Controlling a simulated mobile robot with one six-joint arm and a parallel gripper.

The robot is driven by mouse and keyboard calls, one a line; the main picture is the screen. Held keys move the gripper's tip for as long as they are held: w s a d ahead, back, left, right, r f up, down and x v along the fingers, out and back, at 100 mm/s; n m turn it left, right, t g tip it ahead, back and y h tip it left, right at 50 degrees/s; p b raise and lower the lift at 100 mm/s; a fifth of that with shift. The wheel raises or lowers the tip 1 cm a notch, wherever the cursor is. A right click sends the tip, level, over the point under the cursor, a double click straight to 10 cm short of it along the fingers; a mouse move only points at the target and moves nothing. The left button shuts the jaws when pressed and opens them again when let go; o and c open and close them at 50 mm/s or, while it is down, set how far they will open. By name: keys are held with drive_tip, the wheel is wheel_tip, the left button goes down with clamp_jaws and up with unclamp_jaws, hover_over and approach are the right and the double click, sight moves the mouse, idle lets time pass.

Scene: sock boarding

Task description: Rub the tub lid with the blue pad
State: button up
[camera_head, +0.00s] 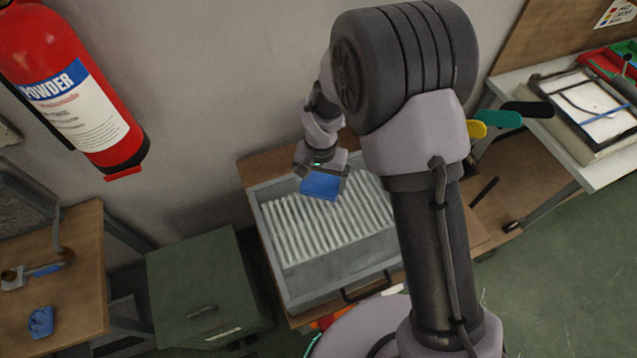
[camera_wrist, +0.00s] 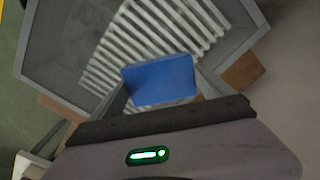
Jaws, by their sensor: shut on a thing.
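My gripper (camera_head: 321,170) is shut on the blue pad (camera_head: 319,187), a small flat block. In the wrist view the pad (camera_wrist: 160,80) sticks out beyond the dark jaw edge (camera_wrist: 160,118). The pad is over the back left part of a grey open tub (camera_head: 318,287) with white ribs inside; I cannot tell whether it touches the ribs. A dark green box with a flat, closed top (camera_head: 195,268) stands to the left of the grey tub, apart from the pad. This flat top may be the tub lid; I cannot tell for sure.
A red fire extinguisher (camera_head: 72,85) hangs on the wall at upper left. A wooden table (camera_head: 75,315) at left bears a crumpled blue thing (camera_head: 41,321). A pale table (camera_head: 520,90) at right bears a framed panel. Green floor (camera_head: 560,290) is clear at lower right.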

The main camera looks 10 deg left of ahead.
drive_tip(key=shift+w+r, duration=0.15)
drive_tip(key=shift+r, duration=0.4)
drive_tip(key=shift+r+p, duration=1.05)
drive_tip(key=shift+r, duration=0.25)
